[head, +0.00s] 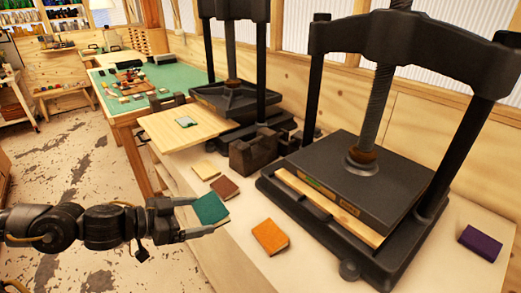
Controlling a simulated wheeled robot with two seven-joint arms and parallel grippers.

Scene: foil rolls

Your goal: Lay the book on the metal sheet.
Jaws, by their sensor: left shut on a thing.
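A small teal book (212,208) with pale page edges is in my left gripper (196,216), which comes in from the left and is shut on the book's near-left side. The book is at the left edge of the pale bench; whether it touches the bench is hard to tell. I cannot pick out the metal sheet for certain. A small grey-green flat item (187,121) lies on the light wooden board (165,131) farther back. My right gripper is not in view.
A big black screw press (365,185) stands at the right, another (232,98) behind. An orange book (270,237), a purple book (481,243), a brown book (225,188) and a cream book (206,170) lie on the bench (225,257). Dark blocks (254,153) stand between the presses.

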